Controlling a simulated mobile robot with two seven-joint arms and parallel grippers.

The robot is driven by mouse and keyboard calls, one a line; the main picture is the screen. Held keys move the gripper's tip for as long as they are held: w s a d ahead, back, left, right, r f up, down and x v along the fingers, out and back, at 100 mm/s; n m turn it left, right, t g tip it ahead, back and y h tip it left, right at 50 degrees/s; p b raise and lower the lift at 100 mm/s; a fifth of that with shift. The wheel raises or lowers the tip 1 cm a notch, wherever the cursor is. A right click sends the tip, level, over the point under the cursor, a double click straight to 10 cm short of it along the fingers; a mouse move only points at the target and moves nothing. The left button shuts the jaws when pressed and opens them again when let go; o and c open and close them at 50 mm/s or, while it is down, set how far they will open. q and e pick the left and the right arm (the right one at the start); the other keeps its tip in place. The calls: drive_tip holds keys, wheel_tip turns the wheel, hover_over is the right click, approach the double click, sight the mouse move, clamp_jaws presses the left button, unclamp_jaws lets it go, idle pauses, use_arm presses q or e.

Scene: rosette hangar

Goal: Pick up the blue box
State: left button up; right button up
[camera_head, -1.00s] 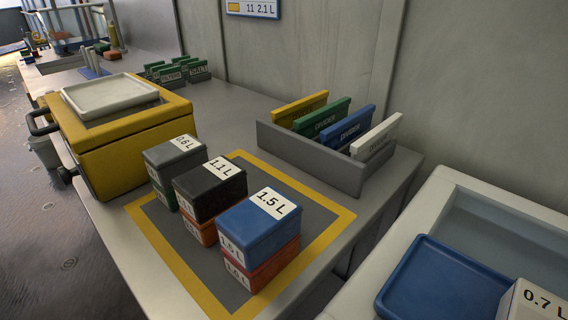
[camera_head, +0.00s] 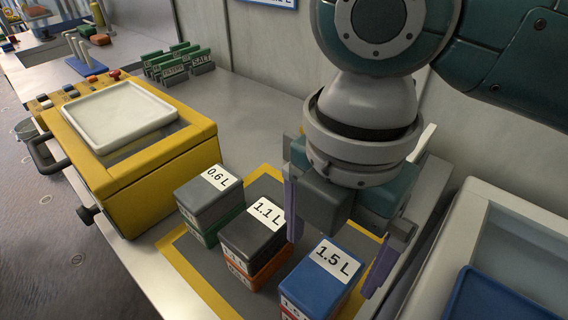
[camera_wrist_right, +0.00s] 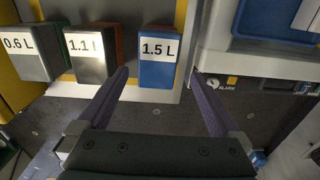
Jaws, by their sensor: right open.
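The blue box (camera_head: 320,278), labelled 1.5 L, sits at the right end of the row, on top of a red box that barely shows. In the right wrist view the blue box (camera_wrist_right: 159,66) lies ahead, between the lines of my two fingers. My right gripper (camera_head: 335,238) is open and empty, above and just behind the blue box in the head view, apart from it as far as I can see. In the right wrist view the open fingers of my right gripper (camera_wrist_right: 160,82) show from behind. My left gripper is not in view.
A black 1.1 L box (camera_head: 253,232) on an orange one stands close left of the blue box. A grey 0.6 L box (camera_head: 208,195) on a green one is farther left. A yellow case (camera_head: 181,158) with a white tray (camera_head: 118,112) stands left. A white-rimmed bin (camera_head: 497,205) is right.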

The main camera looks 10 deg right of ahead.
sight(323, 272)
wheel_tip(323, 272, down, 6)
drive_tip(key=shift+w+f, duration=0.15)
drive_tip(key=shift+f, duration=0.1)
drive_tip(key=c, duration=1.3)
drive_tip(key=shift+r, duration=0.1)
drive_tip(key=shift+c, duration=0.7)
drive_tip(key=shift+r, duration=0.1)
